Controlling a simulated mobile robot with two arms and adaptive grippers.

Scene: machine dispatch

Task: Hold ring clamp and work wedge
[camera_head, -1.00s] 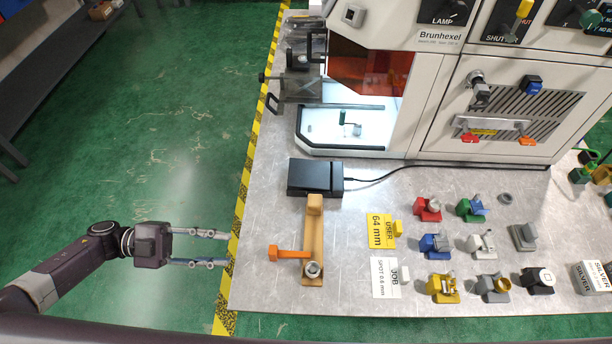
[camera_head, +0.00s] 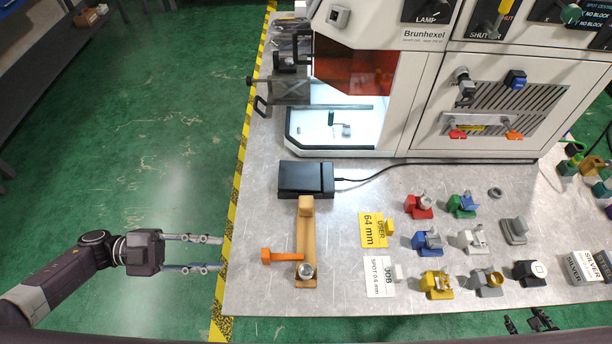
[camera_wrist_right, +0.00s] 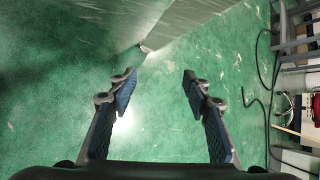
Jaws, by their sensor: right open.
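A tan wooden ring clamp (camera_head: 306,235) lies on the metal bench in the head view. An orange wedge (camera_head: 280,256) sticks out from its left side. A silvery ring (camera_head: 306,270) sits at the clamp's near end. My left gripper (camera_head: 222,254) is open and empty at the bench's left edge, pointing toward the wedge and apart from it. My right gripper (camera_head: 530,321) shows partly at the bottom edge, off the bench's near side. In the right wrist view my right gripper (camera_wrist_right: 157,78) is open and empty, with green floor beyond it.
A black box (camera_head: 306,179) with a cable lies just behind the clamp. A yellow card (camera_head: 372,230) and a white card (camera_head: 378,277) lie to its right, then several coloured holders. The machine (camera_head: 400,60) stands behind.

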